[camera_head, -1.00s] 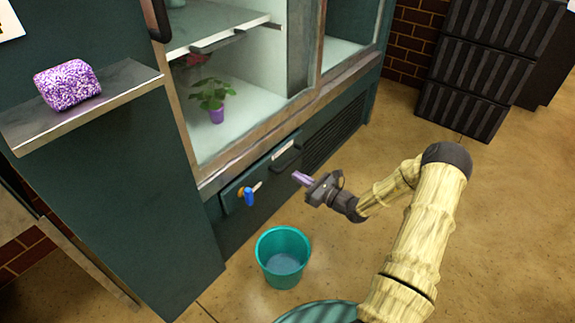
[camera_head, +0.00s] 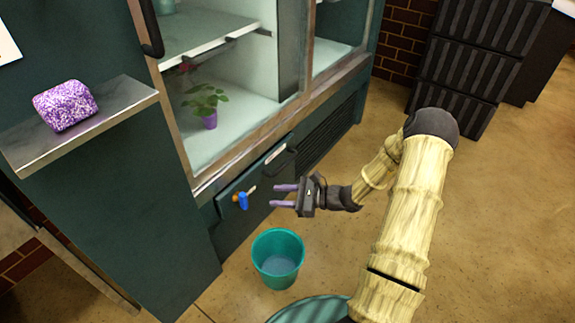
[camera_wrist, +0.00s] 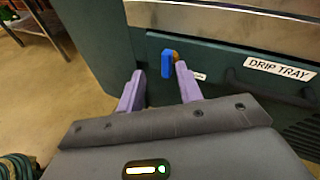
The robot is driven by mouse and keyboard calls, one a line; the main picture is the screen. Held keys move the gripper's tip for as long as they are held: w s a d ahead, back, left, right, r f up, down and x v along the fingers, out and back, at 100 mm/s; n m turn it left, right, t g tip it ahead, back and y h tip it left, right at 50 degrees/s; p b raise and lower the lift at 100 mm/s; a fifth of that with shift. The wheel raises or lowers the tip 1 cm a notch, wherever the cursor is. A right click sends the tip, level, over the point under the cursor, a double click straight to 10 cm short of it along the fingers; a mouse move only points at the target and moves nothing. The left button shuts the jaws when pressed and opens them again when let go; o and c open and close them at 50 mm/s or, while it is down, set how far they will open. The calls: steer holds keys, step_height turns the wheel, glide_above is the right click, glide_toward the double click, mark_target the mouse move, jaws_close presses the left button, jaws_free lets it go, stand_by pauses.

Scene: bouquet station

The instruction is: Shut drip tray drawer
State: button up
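The drip tray drawer (camera_head: 262,177) is a dark green front low on the cooler, with a dark handle (camera_head: 284,158). In the wrist view its white "DRIP TRAY" label (camera_wrist: 280,68) and the dark handle are at the right. A blue-handled tap (camera_head: 242,201) is at the drawer's left part; it also shows in the wrist view (camera_wrist: 168,64). The front seems to stand slightly proud of the cabinet; I cannot tell how far. My gripper (camera_head: 273,195) is open and empty, its two purple fingers spread, pointing at the front near the tap. In the wrist view the fingers (camera_wrist: 158,72) appear apart from the drawer.
A teal bucket (camera_head: 278,259) stands on the floor below my gripper. A steel shelf (camera_head: 120,103) with a purple speckled block (camera_head: 66,105) juts out at the left. A potted plant (camera_head: 209,119) sits inside the cooler. Dark crates (camera_head: 465,70) stand behind; the floor at right is clear.

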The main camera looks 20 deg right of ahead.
steer(key=s+a+r+n+g+h+p, duration=0.2)
steer(key=s+r+n+g+h, duration=0.15)
steer(key=s+n, duration=0.2)
steer(key=s+a+r+n+g+h+p, duration=0.1)
steer(key=s+a+r+n+g+h, duration=0.1)
steer(key=s+a+r+n+g, duration=0.25)
steer(key=s+d+r+n+t+h+p, duration=0.1)
steer(key=s+d+r+n+h+p, duration=0.1)
steer(key=s+r+n+h, duration=0.2)
steer(key=s+d+r+n+t+h+p, duration=0.1)
steer(key=s+d+r+n+h+p, duration=0.1)
steer(key=r+n, duration=0.5)
step_height(320, 180, up, 2)
steer(key=shift+s+d+r+n+t+h, duration=0.15)
steer(key=shift+s+d+n+t+h, duration=0.25)
steer(key=shift+s+d+h, duration=0.5)
